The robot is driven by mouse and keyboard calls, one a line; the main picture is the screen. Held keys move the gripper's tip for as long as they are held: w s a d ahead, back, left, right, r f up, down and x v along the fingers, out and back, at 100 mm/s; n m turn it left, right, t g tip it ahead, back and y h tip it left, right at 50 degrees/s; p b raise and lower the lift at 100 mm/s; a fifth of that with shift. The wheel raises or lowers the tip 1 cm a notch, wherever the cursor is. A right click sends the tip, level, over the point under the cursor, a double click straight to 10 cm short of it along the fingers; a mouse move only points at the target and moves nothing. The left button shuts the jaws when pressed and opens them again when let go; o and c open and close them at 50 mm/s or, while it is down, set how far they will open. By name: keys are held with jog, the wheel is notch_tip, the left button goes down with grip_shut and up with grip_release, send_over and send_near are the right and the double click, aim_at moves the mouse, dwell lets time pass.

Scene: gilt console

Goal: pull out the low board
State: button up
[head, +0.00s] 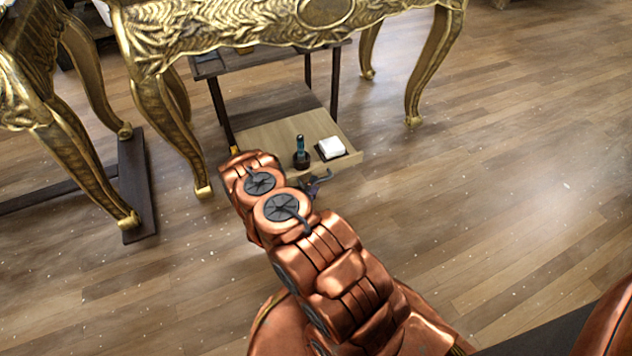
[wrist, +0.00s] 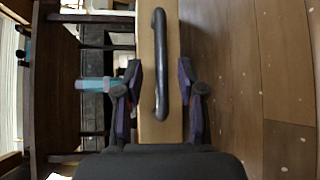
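The low board (head: 272,137) is a light wood panel under the gilt console, set low in a dark wooden stand and reaching forward of it. Its pale front face (wrist: 147,128) carries a dark bar handle (wrist: 160,60) in the wrist view. My gripper (head: 317,183) is at the board's front edge. In the wrist view my gripper (wrist: 160,85) is open, one finger on each side of the handle, with gaps on both sides. In the head view my arm hides part of the board's front and the handle.
A dark bottle with a teal top (head: 301,152) and a white square block (head: 331,147) on a dark base stand on the board. The gilt console (head: 215,40) stands above, with a front leg (head: 172,130) left of the board. Open floor (head: 480,200) lies right.

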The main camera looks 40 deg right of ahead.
jog(key=v, duration=0.8)
jog(key=shift+s+a, duration=0.15)
jog(key=shift+a, duration=0.15)
jog(key=shift+r, duration=0.1)
